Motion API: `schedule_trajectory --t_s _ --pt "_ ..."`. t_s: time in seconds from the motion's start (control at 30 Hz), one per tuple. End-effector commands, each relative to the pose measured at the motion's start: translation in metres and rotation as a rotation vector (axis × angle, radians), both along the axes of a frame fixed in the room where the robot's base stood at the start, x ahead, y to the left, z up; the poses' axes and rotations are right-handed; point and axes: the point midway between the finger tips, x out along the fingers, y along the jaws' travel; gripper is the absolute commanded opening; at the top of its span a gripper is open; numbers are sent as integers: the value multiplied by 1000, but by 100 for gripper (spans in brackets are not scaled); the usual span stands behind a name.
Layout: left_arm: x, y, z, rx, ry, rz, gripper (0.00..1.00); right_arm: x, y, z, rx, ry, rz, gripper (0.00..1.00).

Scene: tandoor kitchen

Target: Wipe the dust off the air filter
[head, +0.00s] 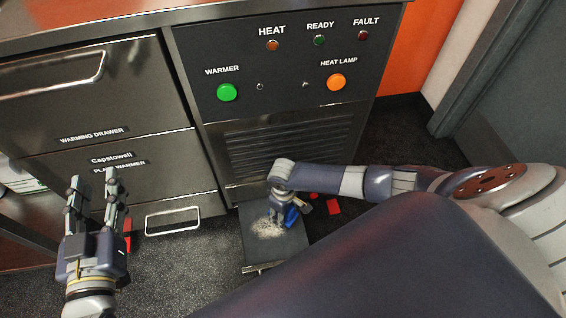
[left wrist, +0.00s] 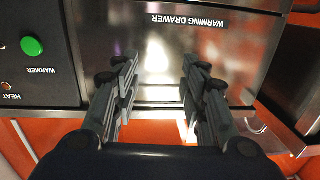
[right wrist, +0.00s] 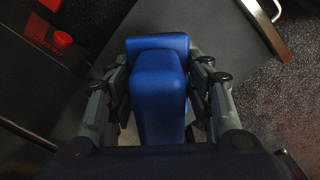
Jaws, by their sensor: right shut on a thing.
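The air filter (head: 288,246) is a flat dark panel standing out at floor level below the slatted grille, with a metal handle at its front edge. Pale dust (head: 265,229) lies on its middle and left part. My right gripper (head: 282,212) is low over the filter, shut on a blue tool (head: 292,217). The tool's blue handle (right wrist: 160,85) fills the space between the fingers in the right wrist view; its working end is hidden. The dark panel also shows there (right wrist: 205,35). My left gripper (head: 95,182) is open and empty before the drawers; its fingers (left wrist: 160,75) are spread.
The steel cabinet has a slatted grille (head: 285,148), a green warmer button (head: 227,92), an orange heat lamp button (head: 336,82) and a lower drawer handle (head: 173,219). A red object (head: 333,207) lies right of the filter. Dark floor lies on both sides.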

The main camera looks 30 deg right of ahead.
Motion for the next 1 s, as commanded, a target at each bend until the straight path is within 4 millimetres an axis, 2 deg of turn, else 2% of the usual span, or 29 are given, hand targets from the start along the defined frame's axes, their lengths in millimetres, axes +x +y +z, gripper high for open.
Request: schedule_trajectory --t_s 0.5,0.7,1.0 --pt "-11 9 -44 57 225 15 40 -1 -2 9 0 -1 -1 28" --pt "-14 11 -51 65 261 17 40 -1 -2 10 0 -1 -1 28" --pt "-14 11 -52 66 263 17 40 -1 -2 10 0 -1 -1 28"
